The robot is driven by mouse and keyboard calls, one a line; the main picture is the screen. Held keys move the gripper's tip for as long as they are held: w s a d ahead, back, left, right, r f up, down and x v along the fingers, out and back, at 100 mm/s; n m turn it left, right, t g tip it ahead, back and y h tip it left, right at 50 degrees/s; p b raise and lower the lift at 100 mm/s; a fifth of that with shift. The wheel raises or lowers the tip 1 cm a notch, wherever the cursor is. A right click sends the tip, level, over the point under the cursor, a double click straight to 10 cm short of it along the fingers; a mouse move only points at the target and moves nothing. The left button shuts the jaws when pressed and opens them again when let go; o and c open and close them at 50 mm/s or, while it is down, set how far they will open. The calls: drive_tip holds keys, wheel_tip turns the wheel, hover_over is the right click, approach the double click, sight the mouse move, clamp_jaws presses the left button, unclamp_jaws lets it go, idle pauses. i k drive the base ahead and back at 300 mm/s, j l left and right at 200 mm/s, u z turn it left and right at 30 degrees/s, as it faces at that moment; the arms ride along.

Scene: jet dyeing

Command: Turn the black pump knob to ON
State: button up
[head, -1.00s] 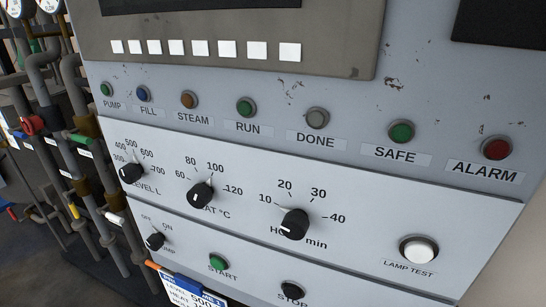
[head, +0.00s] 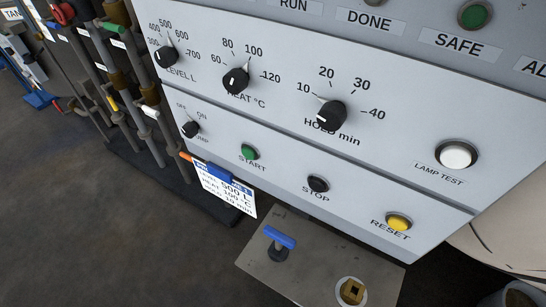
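The black pump knob (head: 190,129) is small and sits at the lower left of the grey control panel (head: 330,180) in the head view. OFF is printed at its upper left and ON at its upper right. The label below it is partly hidden by the knob. Its pointer appears to face up and left, towards OFF, but it is too small to be sure. My gripper is not in view.
Above it are the LEVEL (head: 166,57), HEAT (head: 236,80) and HOLD (head: 330,115) knobs. START (head: 249,152), STOP (head: 318,184) and RESET (head: 398,222) buttons lie to its right. A card (head: 225,188) hangs below. Pipes (head: 125,90) stand at left.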

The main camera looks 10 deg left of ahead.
sight(189, 130)
drive_tip(key=j+u, duration=0.35)
drive_tip(key=i+j+u, duration=0.2)
drive_tip(key=j+u, duration=0.15)
drive_tip(key=i+j+u, duration=0.2)
drive_tip(key=j+u, duration=0.15)
drive_tip(key=j, duration=0.15)
